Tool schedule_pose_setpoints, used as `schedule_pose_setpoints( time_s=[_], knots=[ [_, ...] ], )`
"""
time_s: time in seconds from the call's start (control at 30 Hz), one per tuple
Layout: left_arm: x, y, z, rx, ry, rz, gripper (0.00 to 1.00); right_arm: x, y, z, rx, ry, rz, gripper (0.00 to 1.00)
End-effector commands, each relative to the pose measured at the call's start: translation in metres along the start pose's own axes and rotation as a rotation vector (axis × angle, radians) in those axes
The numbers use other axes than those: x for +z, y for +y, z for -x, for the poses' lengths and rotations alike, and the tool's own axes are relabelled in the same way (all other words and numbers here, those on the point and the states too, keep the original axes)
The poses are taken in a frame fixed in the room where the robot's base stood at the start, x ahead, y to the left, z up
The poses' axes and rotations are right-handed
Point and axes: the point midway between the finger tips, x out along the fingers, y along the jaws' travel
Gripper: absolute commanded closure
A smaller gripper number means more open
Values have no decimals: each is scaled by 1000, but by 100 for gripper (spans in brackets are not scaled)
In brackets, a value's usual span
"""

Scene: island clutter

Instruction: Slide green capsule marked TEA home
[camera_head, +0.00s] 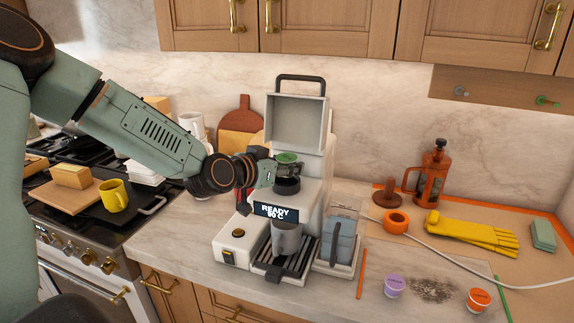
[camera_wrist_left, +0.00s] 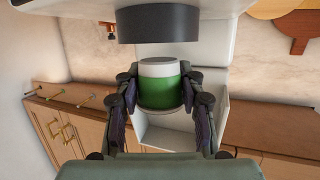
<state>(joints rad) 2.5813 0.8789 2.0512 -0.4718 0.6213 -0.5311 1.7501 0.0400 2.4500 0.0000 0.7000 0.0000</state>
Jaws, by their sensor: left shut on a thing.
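The green capsule (camera_head: 287,157) is held by my left gripper (camera_head: 276,168) just above the black round holder (camera_head: 287,186) of the coffee machine (camera_head: 312,180). In the left wrist view the capsule (camera_wrist_left: 159,94) shows a green body and a pale band between both fingers of my left gripper (camera_wrist_left: 160,100). The dark holder (camera_wrist_left: 158,23) shows there with a small gap to the capsule. I cannot read a TEA mark. The machine's lid (camera_head: 297,122) stands raised. My right gripper is not in view.
A grey cup (camera_head: 286,238) stands on the drip tray under a "READY 90°C" display (camera_head: 276,212). A purple-topped capsule (camera_head: 394,286) and an orange-topped capsule (camera_head: 477,299) lie on the counter beside spilled grounds (camera_head: 433,290). A white cable crosses the right side.

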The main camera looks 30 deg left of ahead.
Motion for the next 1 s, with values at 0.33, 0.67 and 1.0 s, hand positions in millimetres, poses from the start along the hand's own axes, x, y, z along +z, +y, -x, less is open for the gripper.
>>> schedule_pose_setpoints(
  time_s=[0.33, 0.67, 1.0],
  knots=[
    [0, 0, 1, 0, -1, 1, 75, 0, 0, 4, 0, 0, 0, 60],
    [0, 0, 1, 0, 0, 1, 75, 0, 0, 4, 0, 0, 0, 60],
    [0, 0, 2, 0, 0, 0, 75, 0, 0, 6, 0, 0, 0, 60]
  ],
)
